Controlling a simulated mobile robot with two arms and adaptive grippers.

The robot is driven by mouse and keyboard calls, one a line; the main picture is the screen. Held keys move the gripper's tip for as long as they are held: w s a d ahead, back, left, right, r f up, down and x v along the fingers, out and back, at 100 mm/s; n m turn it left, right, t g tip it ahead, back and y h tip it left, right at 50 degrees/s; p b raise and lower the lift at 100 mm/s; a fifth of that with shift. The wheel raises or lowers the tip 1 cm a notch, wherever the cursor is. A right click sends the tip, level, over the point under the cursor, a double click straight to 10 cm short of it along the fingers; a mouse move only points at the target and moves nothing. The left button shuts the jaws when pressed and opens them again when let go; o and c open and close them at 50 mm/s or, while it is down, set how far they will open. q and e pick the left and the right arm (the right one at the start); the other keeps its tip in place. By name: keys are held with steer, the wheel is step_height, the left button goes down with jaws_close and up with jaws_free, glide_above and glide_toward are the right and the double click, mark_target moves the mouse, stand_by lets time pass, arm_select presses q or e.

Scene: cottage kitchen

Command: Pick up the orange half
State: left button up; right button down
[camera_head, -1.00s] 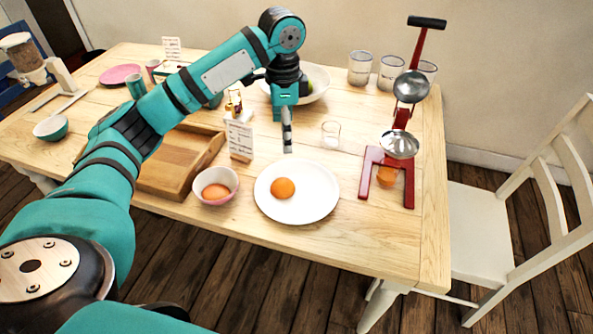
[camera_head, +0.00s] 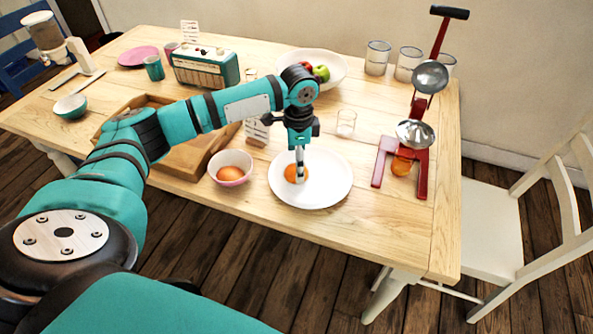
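An orange half (camera_head: 290,173) lies on a round white plate (camera_head: 335,185) near the table's front edge. My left gripper (camera_head: 299,172) points straight down over the plate. Its fingertips are at the orange half and hide part of it. The fingers are seen edge-on, so I cannot tell whether they are open, shut or touching the fruit. Another orange piece (camera_head: 401,166) sits low at the red hand juicer (camera_head: 422,170) on the right. My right gripper is not in view.
Left of the plate stands a bowl (camera_head: 243,157) with an egg-like orange-brown thing in it, beside a wooden tray (camera_head: 190,160). A small glass (camera_head: 346,121), a fruit bowl (camera_head: 335,62) and a radio (camera_head: 205,68) stand behind. The table's right front corner is clear.

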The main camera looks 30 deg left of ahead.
arm_select(q)
steer(key=shift+f, duration=1.4)
steer(key=c, duration=0.9)
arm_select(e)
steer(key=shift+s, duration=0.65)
arm_select(q)
steer(key=shift+r, duration=0.15)
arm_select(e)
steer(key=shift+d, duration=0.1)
